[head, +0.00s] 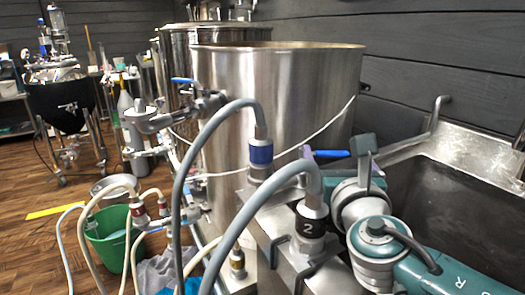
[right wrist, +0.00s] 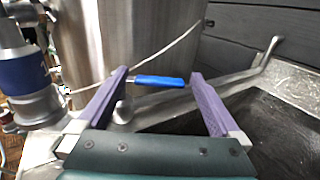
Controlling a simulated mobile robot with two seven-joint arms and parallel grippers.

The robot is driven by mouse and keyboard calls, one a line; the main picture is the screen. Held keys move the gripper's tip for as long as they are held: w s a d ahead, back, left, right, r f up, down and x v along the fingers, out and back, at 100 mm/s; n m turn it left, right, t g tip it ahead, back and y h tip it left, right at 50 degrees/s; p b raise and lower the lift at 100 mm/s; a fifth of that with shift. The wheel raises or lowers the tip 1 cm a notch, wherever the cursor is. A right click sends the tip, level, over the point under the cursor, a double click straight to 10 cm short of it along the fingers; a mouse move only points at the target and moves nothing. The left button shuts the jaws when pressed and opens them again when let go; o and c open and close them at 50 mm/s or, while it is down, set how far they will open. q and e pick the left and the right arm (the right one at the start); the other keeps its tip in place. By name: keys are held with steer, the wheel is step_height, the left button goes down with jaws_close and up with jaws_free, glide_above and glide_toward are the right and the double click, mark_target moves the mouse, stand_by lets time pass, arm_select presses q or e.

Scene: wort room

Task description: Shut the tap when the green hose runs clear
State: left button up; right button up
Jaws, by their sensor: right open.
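A tap's blue lever handle (head: 330,154) sticks out sideways beside the steel vessel, above the sink's left end. My right gripper (head: 337,150) is open around this handle's position. In the right wrist view the blue handle (right wrist: 160,81) lies crosswise between the two purple fingertips (right wrist: 160,74), close to the left one. I cannot tell whether either finger touches it. The tap's body is mostly hidden. No hose looks clearly green; grey and cream hoses show, and I cannot see what runs in them. My left gripper is not in view.
A large steel vessel (head: 285,105) stands behind the tap. A sink (head: 440,190) lies at the right. Grey hoses with couplings (head: 261,152) stand just left of my gripper. A green bucket (head: 108,250) with cream hoses is on the floor. Another blue-handled valve (head: 183,80) is at left.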

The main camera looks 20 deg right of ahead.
step_height(320, 180, up, 20)
steer(key=p, duration=1.3)
steer(key=shift+p, duration=0.35)
steer(key=shift+c, duration=0.2)
